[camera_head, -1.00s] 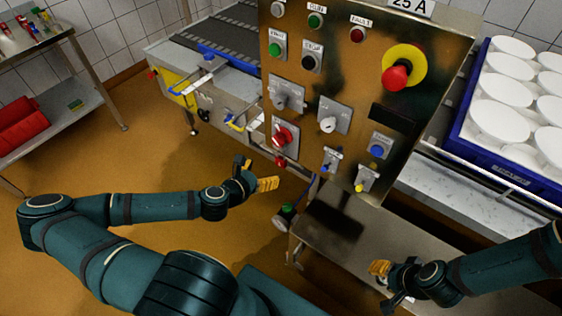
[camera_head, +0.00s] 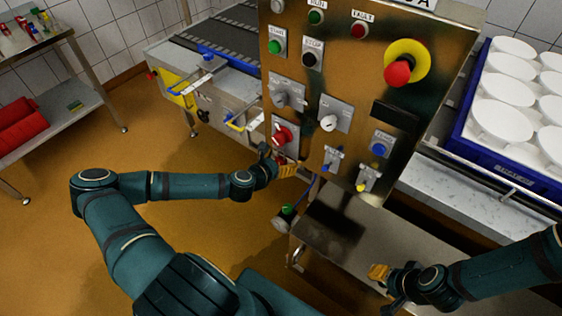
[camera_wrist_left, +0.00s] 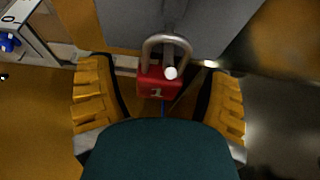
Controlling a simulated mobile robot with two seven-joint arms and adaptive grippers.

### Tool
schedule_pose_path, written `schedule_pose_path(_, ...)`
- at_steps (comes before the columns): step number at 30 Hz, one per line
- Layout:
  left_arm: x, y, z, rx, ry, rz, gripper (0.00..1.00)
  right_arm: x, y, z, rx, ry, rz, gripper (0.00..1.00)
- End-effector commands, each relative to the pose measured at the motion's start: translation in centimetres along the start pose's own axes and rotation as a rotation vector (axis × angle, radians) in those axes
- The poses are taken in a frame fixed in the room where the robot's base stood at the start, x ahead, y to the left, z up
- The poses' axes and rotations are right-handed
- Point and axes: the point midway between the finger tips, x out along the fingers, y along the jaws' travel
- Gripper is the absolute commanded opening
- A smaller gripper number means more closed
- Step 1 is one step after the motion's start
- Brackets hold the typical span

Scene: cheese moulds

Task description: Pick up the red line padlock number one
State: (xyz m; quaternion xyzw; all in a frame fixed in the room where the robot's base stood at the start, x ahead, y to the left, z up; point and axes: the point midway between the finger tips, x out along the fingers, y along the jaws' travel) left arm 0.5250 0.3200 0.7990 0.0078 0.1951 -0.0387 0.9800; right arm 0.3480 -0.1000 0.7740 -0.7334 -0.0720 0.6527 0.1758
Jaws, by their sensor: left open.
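In the head view my left gripper (camera_head: 284,171) is at the lower left edge of the control panel (camera_head: 343,100), just below the red rotary switch (camera_head: 283,135), and mostly covers the padlock. My right gripper (camera_head: 379,273) is over the steel surface at lower right; its opening is not clear.
The panel carries other switches, including a red emergency button (camera_head: 398,72) on yellow. A steel ledge (camera_head: 350,232) lies below it. A blue crate (camera_head: 465,135) of white moulds stands at right. A conveyor (camera_head: 215,42) is behind. Open floor (camera_head: 150,150) lies to the left.

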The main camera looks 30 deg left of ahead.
Motion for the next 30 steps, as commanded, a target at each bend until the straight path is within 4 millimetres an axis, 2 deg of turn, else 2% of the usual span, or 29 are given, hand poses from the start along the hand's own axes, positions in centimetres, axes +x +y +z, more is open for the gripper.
schedule_pose_path(4, 0.0, 0.0, 0.0, 0.0, 0.0, 0.0, 0.79, 0.0, 0.0, 0.0, 0.0, 0.0, 0.0, 0.47)
schedule_pose_path(8, 0.0, 0.0, 0.0, 0.0, 0.0, 0.0, 0.33, 0.0, 0.0, 0.0, 0.0, 0.0, 0.0, 0.47)
schedule_pose_path(9, -0.1, 0.0, 0.0, 0.0, 0.0, 0.0, 0.19, 0.0, 0.0, 0.0, 0.0, 0.0, 0.0, 0.47)
schedule_pose_path(10, -0.1, 0.0, 0.0, 0.0, 0.0, 0.0, 0.08, 0.0, 0.0, 0.0, 0.0, 0.0, 0.0, 0.47)
schedule_pose_path(11, -0.1, 0.0, 0.0, 0.0, 0.0, 0.0, 0.04, 0.0, 0.0, 0.0, 0.0, 0.0, 0.0, 0.47)
schedule_pose_path(23, -0.1, 0.0, 0.1, 0.0, 0.0, 0.0, 0.03, -0.1, 0.0, 0.0, 0.0, 0.0, 0.0, 0.47)
schedule_pose_path(30, -1.0, 0.1, 1.4, -0.002, 0.001, 0.001, 0.03, -0.6, -0.2, -0.2, 0.002, 0.005, 0.0, 0.47)
